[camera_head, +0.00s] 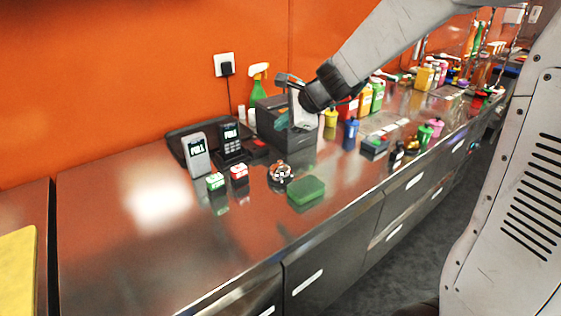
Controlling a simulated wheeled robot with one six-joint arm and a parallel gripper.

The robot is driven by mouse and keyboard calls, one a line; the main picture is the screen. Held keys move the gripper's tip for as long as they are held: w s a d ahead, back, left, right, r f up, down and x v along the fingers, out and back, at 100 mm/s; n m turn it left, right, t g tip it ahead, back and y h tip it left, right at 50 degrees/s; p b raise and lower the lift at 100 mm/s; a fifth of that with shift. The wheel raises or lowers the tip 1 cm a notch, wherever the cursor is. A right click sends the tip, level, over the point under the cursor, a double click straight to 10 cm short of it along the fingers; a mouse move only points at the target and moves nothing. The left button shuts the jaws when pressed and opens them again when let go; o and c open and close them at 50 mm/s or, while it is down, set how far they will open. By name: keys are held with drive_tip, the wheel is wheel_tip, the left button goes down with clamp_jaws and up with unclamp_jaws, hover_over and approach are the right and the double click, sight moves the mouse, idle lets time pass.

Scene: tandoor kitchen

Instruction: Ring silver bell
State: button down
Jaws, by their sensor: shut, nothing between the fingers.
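The silver bell (280,171) is a small, shiny, round object on the steel counter (150,250), just left of a green sponge-like block (306,190). My gripper (289,122) hangs from my arm, which reaches in from the upper right. It is shut and empty. In the picture it is above the bell and in front of a dark box, apart from the bell. Its fingertips are small and hard to make out against the box.
The dark box (270,122) and a spray bottle (258,83) are behind. Bottles crowd the right; the front left counter is clear.

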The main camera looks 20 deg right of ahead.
sight(280, 162)
drive_tip(key=shift+w+d+f+m+h, duration=0.15)
drive_tip(key=shift+w+d+f+m, duration=0.15)
drive_tip(key=shift+w+m, duration=0.2)
drive_tip(key=shift+w+d+f+m+h, duration=0.15)
drive_tip(key=shift+w+d+f+m, duration=0.1)
drive_tip(key=shift+w+m, duration=0.25)
drive_tip(key=shift+w, duration=0.1)
drive_tip(key=shift+f, duration=4.4)
drive_tip(key=shift+f, duration=0.1)
drive_tip(key=shift+f, duration=0.3)
drive_tip(key=shift+f, duration=0.45)
drive_tip(key=shift+r, duration=0.9)
